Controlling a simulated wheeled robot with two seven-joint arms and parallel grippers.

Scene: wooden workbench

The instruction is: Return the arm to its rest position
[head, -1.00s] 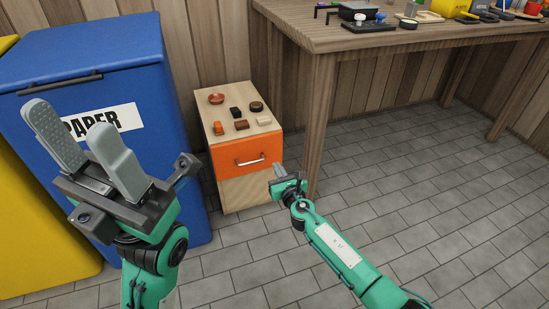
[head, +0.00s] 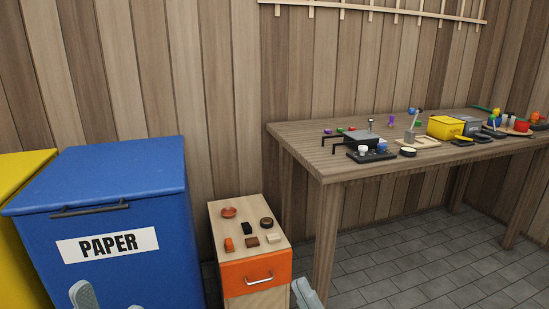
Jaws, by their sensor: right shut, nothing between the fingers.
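My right gripper (head: 306,294) shows at the bottom edge, just right of the small cabinet's orange drawer. Its grey fingers are together and hold nothing; the rest of that arm is below the picture. My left gripper (head: 109,300) shows only as two grey fingertips at the bottom left, in front of the blue paper bin. These tips are well apart, with nothing seen between them. The orange drawer (head: 256,272) looks shut, with its metal handle (head: 259,279) facing me.
The small cabinet (head: 243,212) carries several small items on top. The blue bin (head: 120,185) and a yellow bin (head: 22,215) stand left. The workbench (head: 300,140) on the right holds tools and containers. Grey floor (head: 385,262) shows beneath it.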

